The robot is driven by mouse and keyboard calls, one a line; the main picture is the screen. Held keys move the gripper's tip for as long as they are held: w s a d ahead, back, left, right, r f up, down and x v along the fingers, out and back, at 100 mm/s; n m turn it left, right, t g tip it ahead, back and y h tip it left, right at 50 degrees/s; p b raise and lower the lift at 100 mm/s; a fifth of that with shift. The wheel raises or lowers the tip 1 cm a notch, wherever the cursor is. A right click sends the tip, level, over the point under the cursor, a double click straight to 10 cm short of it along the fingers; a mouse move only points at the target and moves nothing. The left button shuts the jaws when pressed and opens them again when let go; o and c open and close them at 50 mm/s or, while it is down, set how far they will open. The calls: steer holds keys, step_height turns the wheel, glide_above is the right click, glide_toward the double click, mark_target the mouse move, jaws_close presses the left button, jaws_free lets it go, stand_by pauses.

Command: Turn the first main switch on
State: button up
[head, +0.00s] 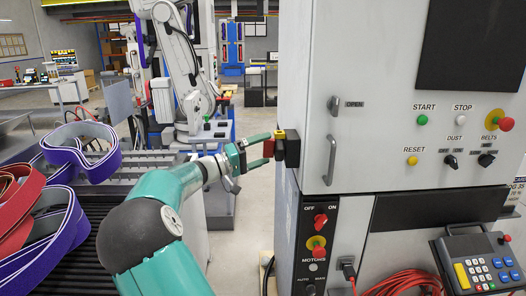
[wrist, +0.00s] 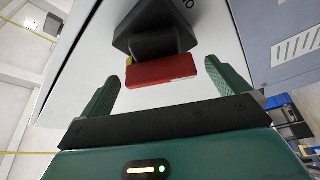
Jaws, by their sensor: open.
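The main switch has a black body (head: 292,148) on the left side of the grey cabinet, with a red handle (head: 268,148) and a yellow part (head: 279,134). In the wrist view the red handle (wrist: 162,71) lies crosswise ahead of my gripper, with the black body behind it. My gripper (head: 262,149) is open, its green fingers pointing at the switch. In the wrist view the fingertips (wrist: 160,76) stand on either side of the handle, with visible gaps. I cannot tell how far the handle reaches between the fingers.
The cabinet front (head: 385,100) carries a door handle (head: 331,163), buttons and smaller switches. A keypad box (head: 485,262) is at the lower right. A conveyor with purple belts (head: 75,150) and red belts lies left. A white robot arm (head: 175,60) stands behind.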

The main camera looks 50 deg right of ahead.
steer(key=v, duration=1.3)
